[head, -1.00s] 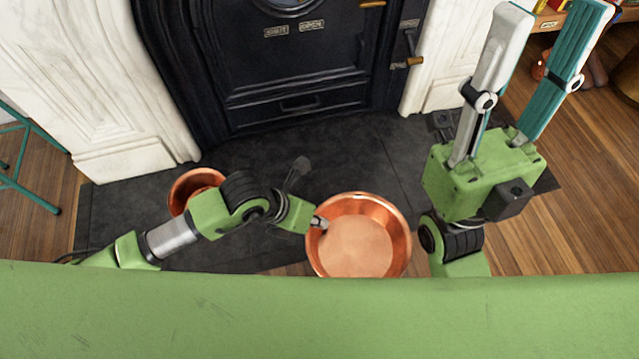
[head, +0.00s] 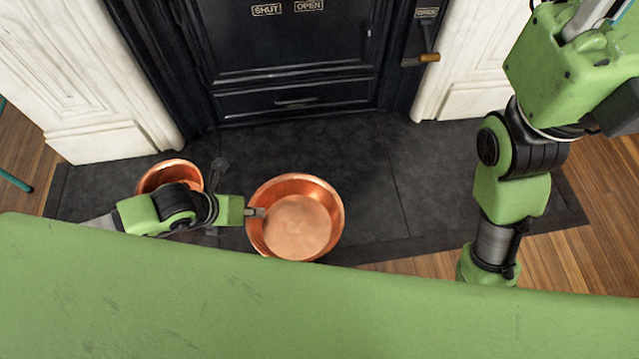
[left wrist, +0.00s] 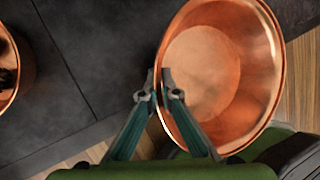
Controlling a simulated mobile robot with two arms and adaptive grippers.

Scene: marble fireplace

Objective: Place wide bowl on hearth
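The wide bowl (head: 298,226), shallow and shiny copper, appears over the front part of the dark slate hearth (head: 345,165) in the head view. I cannot tell whether it touches the slab or is a little above it. My left gripper (head: 257,212) is at the bowl's left rim. In the left wrist view its fingers (left wrist: 163,78) close on the rim of the bowl (left wrist: 205,70), one outside and one inside. My right arm is raised at the right; its gripper (head: 585,60) is cut off by the frame and its fingertips are out of view.
A smaller copper pot (head: 170,166) stands on the hearth left of the bowl, partly behind my left arm. The black stove front (head: 290,65) is behind, between white marble pillars (head: 98,145). The slab right of the bowl is clear. Wooden floor (head: 560,258) lies in front.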

